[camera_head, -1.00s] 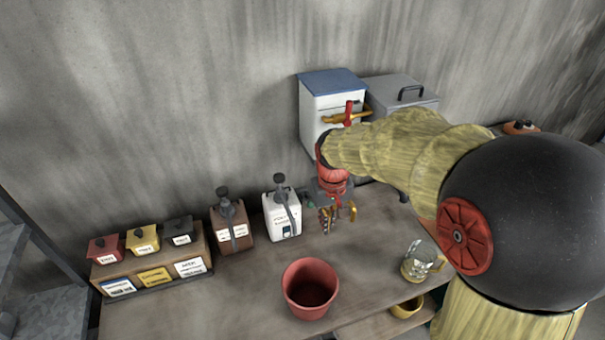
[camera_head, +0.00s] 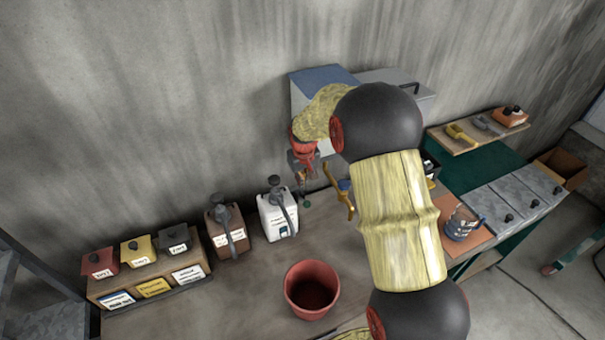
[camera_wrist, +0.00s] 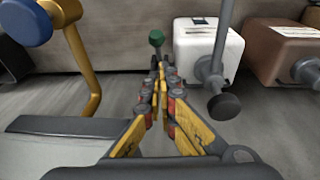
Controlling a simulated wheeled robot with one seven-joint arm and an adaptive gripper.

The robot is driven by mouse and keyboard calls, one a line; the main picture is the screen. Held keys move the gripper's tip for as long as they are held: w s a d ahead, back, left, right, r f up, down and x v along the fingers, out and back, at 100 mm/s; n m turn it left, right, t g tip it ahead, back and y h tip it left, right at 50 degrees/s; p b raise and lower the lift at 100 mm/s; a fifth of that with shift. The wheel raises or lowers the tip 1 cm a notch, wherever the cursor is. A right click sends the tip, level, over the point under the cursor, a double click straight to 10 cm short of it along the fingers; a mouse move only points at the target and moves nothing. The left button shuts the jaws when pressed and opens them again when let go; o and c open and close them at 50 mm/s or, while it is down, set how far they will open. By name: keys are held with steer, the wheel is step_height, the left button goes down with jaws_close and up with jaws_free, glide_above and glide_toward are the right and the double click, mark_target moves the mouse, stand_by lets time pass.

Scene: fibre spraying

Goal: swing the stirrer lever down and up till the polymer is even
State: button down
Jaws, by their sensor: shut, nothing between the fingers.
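A yellow bent lever (camera_head: 340,191) with a blue knob hangs in front of the blue-topped machine, left of my arm in the head view. In the wrist view, the yellow lever (camera_wrist: 84,62) with its blue knob (camera_wrist: 25,22) stands at the upper left. My gripper (camera_wrist: 159,68) is shut and empty, apart from the lever and to its right. In the head view my gripper (camera_head: 303,185) points down in front of the machine (camera_head: 322,76), which my arm mostly hides. A small green ball (camera_wrist: 157,38) shows just beyond the fingertips. The polymer is not visible.
A white canister (camera_head: 277,214) and a brown canister (camera_head: 227,232) with grey handles stand to the left. A red bucket (camera_head: 311,289) stands at the bench front. Small labelled boxes (camera_head: 143,249) sit at far left. A glass vessel (camera_head: 461,222) stands right of my arm.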

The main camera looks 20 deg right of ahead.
glide_above(303, 201)
steer(key=s, duration=0.1)
steer(key=x, duration=0.2)
steer(key=s+p+x, duration=0.1)
steer(key=x, duration=0.2)
steer(key=shift+s+a+f, duration=0.1)
steer(key=shift+a+f, duration=0.1)
steer(key=shift+f, duration=0.15)
steer(key=shift+s+d+f, duration=0.15)
steer(key=shift+f, duration=0.45)
steer(key=shift+s+f+b, duration=0.1)
steer(key=shift+f+b, duration=0.05)
steer(key=shift+b, duration=0.3)
steer(key=shift+s+t+b, duration=0.15)
steer(key=shift+t+b, duration=0.15)
steer(key=shift+b, duration=0.1)
